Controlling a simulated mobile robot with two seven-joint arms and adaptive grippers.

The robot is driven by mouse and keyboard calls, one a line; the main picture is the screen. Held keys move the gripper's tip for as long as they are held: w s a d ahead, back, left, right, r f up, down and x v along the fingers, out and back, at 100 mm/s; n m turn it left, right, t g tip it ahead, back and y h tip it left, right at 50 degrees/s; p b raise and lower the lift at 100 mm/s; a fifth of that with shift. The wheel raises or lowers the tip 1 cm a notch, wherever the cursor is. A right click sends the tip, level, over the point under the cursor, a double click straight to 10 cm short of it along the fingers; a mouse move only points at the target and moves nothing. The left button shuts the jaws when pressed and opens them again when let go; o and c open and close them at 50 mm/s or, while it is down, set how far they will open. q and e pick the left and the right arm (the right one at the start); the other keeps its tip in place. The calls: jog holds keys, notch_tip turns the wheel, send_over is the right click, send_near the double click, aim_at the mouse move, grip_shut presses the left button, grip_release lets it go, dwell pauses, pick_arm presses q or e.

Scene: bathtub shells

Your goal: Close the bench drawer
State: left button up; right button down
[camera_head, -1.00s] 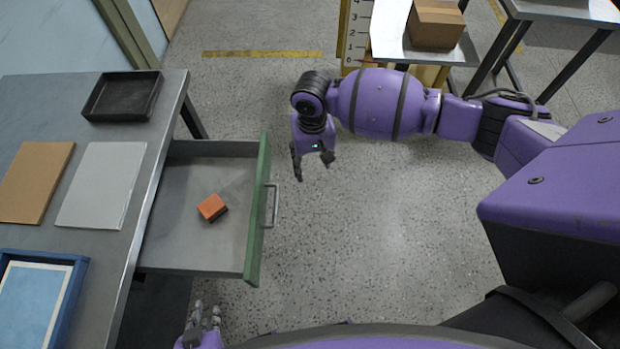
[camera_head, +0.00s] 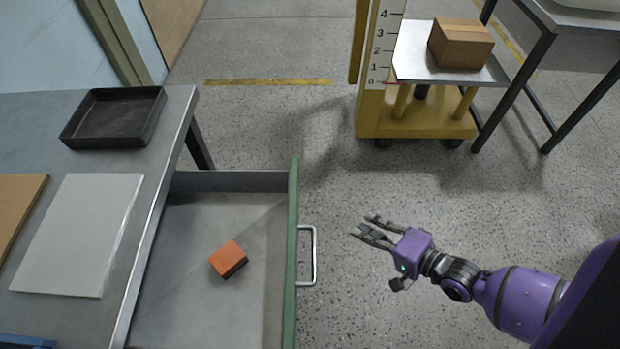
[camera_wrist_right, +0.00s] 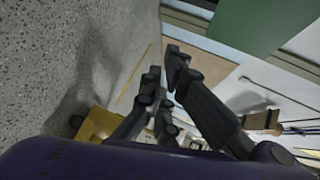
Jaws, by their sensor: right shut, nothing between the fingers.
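The bench drawer (camera_head: 208,292) stands pulled out from the right side of the grey bench (camera_head: 160,215). Its green front (camera_head: 293,255) bears a metal bar handle (camera_head: 313,256). An orange block (camera_head: 228,259) lies inside the drawer. My right gripper (camera_head: 364,228) is to the right of the handle, apart from it, with its fingers pointing left toward the drawer front. It is shut and empty. In the right wrist view the dark fingers (camera_wrist_right: 163,78) reach up the middle, and a green surface (camera_wrist_right: 255,25) shows at the top. My left gripper is out of view.
A black tray (camera_head: 115,117), a white board (camera_head: 80,235) and a brown board (camera_head: 14,215) lie on the bench. A yellow cart (camera_head: 415,122) with a cardboard box (camera_head: 460,44) stands at the back. The floor around the handle is clear.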

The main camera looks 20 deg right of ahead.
aim_at(193, 180)
notch_tip(193, 180, up, 8)
jog(key=w+t+y, duration=0.2)
jog(key=t, duration=0.1)
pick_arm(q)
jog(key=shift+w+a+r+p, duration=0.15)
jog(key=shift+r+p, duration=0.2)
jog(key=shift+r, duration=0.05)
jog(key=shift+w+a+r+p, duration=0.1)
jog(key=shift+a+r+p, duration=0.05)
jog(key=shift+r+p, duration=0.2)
pick_arm(e)
jog(key=w+a+m, duration=0.1)
jog(key=w+a, duration=0.8)
jog(key=w, duration=0.1)
jog(key=shift+r+t, duration=0.3)
jog(key=shift+r, duration=0.1)
jog(key=shift+w+a, duration=0.1)
jog(key=shift+a, duration=0.05)
